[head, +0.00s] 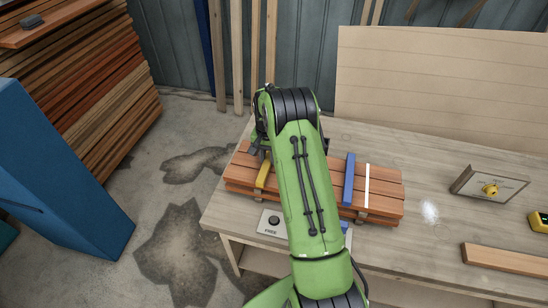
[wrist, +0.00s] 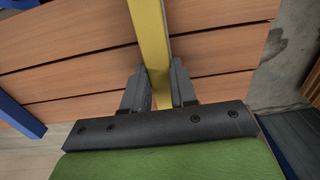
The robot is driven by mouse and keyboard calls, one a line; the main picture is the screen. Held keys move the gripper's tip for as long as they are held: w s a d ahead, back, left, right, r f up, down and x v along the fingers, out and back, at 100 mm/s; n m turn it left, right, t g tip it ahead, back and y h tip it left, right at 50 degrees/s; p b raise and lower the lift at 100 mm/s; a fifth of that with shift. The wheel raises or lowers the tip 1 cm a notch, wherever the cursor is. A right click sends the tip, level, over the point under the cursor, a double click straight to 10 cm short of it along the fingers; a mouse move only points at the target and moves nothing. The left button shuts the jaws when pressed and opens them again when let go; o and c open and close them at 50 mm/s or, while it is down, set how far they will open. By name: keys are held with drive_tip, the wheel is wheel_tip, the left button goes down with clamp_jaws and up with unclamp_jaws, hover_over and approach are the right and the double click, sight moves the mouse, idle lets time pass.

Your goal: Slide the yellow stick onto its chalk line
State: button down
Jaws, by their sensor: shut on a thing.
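The yellow stick (head: 264,173) lies across the reddish-brown boards (head: 388,178), near their left end in the head view. In the wrist view the yellow stick (wrist: 149,35) runs between the two dark fingers of my gripper (wrist: 158,85), which is shut on it. In the head view my gripper (head: 257,149) is partly hidden behind my arm, at the far end of the stick. A white line (head: 367,186) crosses the boards to the right of the blue stick. My arm covers the middle of the boards, so any chalk line there is hidden.
A blue stick (head: 349,180) lies across the boards to the right of my arm; a blue piece (wrist: 18,117) shows at left in the wrist view. A framed panel with a yellow knob (head: 490,189) stands right on the workbench (head: 430,238).

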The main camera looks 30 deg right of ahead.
drive_tip(key=shift+w+a, duration=0.35)
drive_tip(key=shift+w, duration=0.05)
drive_tip(key=c, duration=0.8)
unclamp_jaws()
